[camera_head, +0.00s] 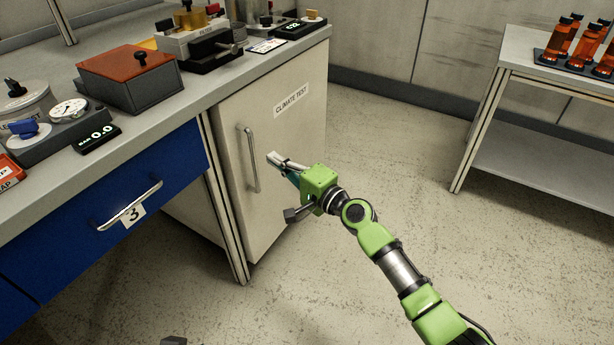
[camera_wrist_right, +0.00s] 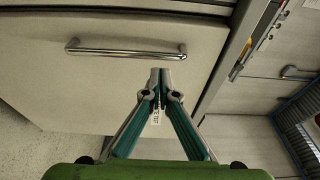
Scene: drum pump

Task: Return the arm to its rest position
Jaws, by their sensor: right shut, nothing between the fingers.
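My right arm is green and reaches in from the lower right of the head view. Its gripper (camera_head: 272,158) is in front of the white cabinet door marked "CLIMATE TEST" (camera_head: 290,130), to the right of that door's vertical handle (camera_head: 250,160). In the right wrist view the two fingers (camera_wrist_right: 160,78) meet at the tips and hold nothing. The cabinet handle (camera_wrist_right: 126,49) lies past the fingertips there, and the fingers look apart from it. The door appears closed.
The workbench (camera_head: 180,100) at left carries a red-lidded box (camera_head: 130,75), a gauge device (camera_head: 68,108) and a scale display (camera_head: 97,138). A blue drawer (camera_head: 130,190) marked 3 is below. A side table (camera_head: 540,140) with amber bottles (camera_head: 565,40) stands right. Floor between is clear.

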